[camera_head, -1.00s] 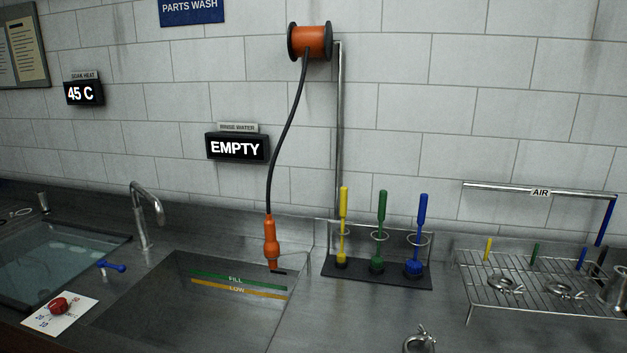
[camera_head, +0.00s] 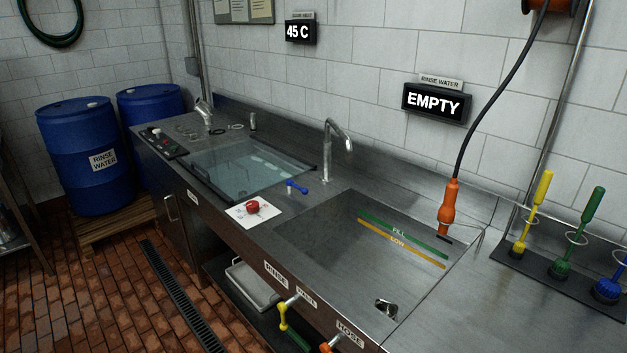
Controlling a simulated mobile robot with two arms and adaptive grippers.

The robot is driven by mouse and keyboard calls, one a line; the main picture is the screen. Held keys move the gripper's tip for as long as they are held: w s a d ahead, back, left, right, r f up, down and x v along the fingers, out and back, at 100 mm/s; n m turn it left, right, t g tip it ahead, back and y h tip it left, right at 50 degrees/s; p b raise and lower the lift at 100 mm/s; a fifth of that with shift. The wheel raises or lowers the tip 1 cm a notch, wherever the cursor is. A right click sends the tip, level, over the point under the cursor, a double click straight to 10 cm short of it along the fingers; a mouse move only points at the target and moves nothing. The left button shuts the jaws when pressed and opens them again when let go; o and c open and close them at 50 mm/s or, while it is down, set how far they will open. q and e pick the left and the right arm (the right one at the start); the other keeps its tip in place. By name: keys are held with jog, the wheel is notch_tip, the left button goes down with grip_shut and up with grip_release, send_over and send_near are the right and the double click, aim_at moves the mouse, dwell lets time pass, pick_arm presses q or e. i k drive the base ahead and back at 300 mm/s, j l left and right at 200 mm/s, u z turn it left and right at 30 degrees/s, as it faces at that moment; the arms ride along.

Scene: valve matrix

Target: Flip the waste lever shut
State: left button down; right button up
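On the front of the steel bench, below the rinse basin (camera_head: 300,240), small labels sit in a row: one reads RINSE (camera_head: 276,275), the middle one (camera_head: 306,298) is too small to read surely, and one reads HOSE (camera_head: 350,334). A yellow lever (camera_head: 283,316) hangs down from a metal valve just below the middle label. A green piece (camera_head: 297,340) and an orange handle (camera_head: 326,347) show near the bottom edge, partly cut off. I cannot tell surely which lever is the waste one. Neither of my grippers is in view.
The rinse water display (camera_head: 436,102) reads EMPTY. Blue drums (camera_head: 88,155) stand on a pallet at left. The brick floor before the bench is clear, with a drain grate (camera_head: 182,295).

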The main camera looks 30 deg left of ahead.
aim_at(282, 307)
jog(key=u, duration=1.3)
